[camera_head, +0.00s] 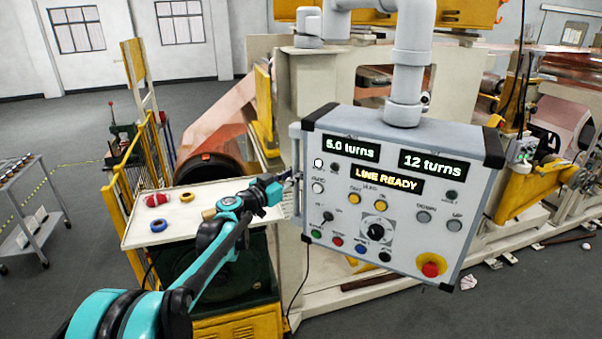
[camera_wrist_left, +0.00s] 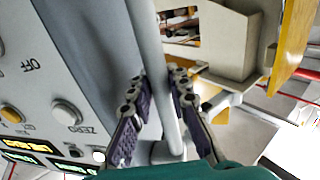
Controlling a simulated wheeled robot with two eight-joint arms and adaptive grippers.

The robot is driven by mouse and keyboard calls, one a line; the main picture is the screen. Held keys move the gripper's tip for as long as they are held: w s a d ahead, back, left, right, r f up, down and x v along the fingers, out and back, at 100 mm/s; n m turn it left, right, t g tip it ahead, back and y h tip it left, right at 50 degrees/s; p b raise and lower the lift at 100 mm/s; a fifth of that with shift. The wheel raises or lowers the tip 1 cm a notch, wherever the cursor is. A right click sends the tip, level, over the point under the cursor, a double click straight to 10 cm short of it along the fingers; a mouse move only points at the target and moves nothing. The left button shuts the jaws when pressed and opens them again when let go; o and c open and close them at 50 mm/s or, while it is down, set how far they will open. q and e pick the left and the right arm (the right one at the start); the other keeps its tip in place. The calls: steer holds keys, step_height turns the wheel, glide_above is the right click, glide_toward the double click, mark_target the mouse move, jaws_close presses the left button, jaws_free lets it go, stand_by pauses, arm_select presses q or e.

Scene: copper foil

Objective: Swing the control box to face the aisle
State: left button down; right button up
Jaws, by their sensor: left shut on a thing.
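The control box (camera_head: 400,195) is a light grey panel with dark corners, hanging from a thick grey pipe arm (camera_head: 407,75). Its front, tilted slightly, shows toward my head camera, with screens reading "5.0 turns", "12 turns" and "LINE READY", several buttons, a dial and a red stop knob (camera_head: 431,266). A grey bar handle (camera_head: 296,150) runs along its left side. My left gripper (camera_head: 286,179) is at this handle. In the left wrist view the gripper's fingers (camera_wrist_left: 160,90) are shut on the handle (camera_wrist_left: 153,45), one on each side. The right gripper is out of view.
A pale tray table (camera_head: 190,228) with red, yellow and blue rolls lies left of the box, behind my left arm. A yellow railing (camera_head: 118,200) and a grey cart (camera_head: 35,215) stand farther left. Copper-foil machinery fills the space behind the box. Grey floor (camera_head: 80,270) is open at left.

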arm_select(q)
steer(key=s+d+n+t+y, duration=0.1)
steer(key=s+y, duration=0.1)
steer(key=s, duration=0.8)
steer(key=s+d+n+t+y, duration=0.1)
steer(key=s+d+n+y, duration=0.1)
steer(key=s, duration=0.8)
steer(key=shift+s+b, duration=0.3)
steer(key=shift+d+f, duration=0.1)
steer(key=c, duration=1.7)
jaws_free()
steer(key=shift+s, duration=0.15)
